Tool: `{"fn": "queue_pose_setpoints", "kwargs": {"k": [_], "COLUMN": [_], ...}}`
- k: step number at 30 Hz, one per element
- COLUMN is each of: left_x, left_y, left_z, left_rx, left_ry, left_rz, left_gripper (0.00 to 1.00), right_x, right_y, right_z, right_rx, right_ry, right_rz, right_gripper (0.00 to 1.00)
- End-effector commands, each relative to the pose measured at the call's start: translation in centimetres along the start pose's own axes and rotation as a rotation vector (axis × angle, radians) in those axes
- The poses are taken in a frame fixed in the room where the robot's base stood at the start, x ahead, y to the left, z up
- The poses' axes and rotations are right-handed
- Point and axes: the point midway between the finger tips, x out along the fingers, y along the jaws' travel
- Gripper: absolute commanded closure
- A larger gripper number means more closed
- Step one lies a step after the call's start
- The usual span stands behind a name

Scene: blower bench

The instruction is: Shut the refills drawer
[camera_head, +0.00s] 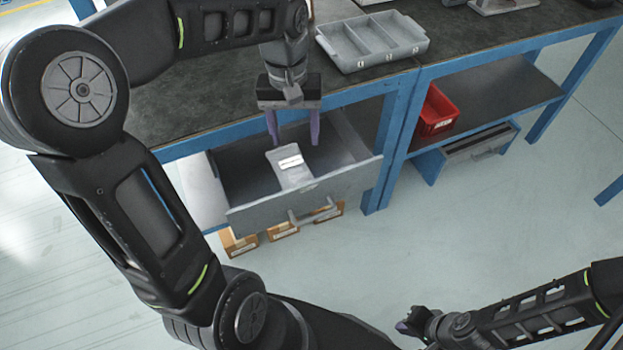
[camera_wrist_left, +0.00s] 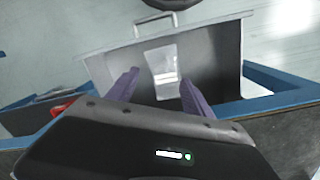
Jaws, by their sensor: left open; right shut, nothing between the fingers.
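The refills drawer (camera_head: 335,190) is a grey drawer pulled out from under the blue-framed bench, with a bar handle on its front. It also shows in the left wrist view (camera_wrist_left: 215,62). A pale grey item (camera_head: 287,165) with a white label lies inside it; it shows in the left wrist view too (camera_wrist_left: 163,80). My left gripper (camera_head: 294,142) points down above the drawer's inside, near the item, with purple fingers open and apart. Whether it touches anything is unclear. My right gripper (camera_head: 408,327) is shut and empty at the lower right, away from the drawer.
A grey compartment tray (camera_head: 372,52) stands on the dark bench top (camera_head: 190,105). A red bin (camera_head: 436,112) sits on the lower shelf at the right. Orange-brown boxes (camera_head: 283,229) are below the drawer. The floor before the drawer is clear.

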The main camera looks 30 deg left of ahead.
Motion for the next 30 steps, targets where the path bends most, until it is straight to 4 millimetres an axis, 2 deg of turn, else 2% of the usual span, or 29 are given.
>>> {"fn": "queue_pose_setpoints", "kwargs": {"k": [2, 10, 18, 21, 25, 30], "left_x": [-0.6, -1.5, -1.7, -1.8, -1.8, -1.9], "left_y": [0.3, 1.5, 2.5, 2.6, 2.6, 2.6], "left_z": [1.0, 4.1, 6.5, 7.0, 7.3, 7.4], "left_rx": [0.227, 1.135, 2.032, 2.303, 2.539, 2.651], "left_ry": [-0.025, -0.074, -0.036, -0.003, 0.033, 0.052], "left_rz": [0.016, 0.119, 0.266, 0.311, 0.342, 0.351], "left_gripper": [0.48, 0.7, 0.92, 1.0, 1.0, 1.0], "right_x": [-0.5, -1.1, -1.2, -1.2, -1.2, -1.2], "right_y": [-0.2, -0.4, -0.5, -0.5, -0.5, -0.5], "right_z": [0.0, 0.0, 0.0, 0.0, 0.0, 0.0], "right_rx": [0.0, -0.001, -0.001, -0.001, -0.001, -0.001], "right_ry": [0.0, 0.0, 0.0, 0.0, 0.0, 0.0], "right_rz": [0.0, 0.0, 0.0, 0.0, 0.0, 0.0], "right_gripper": [1.0, 1.0, 1.0, 1.0, 1.0, 1.0]}}
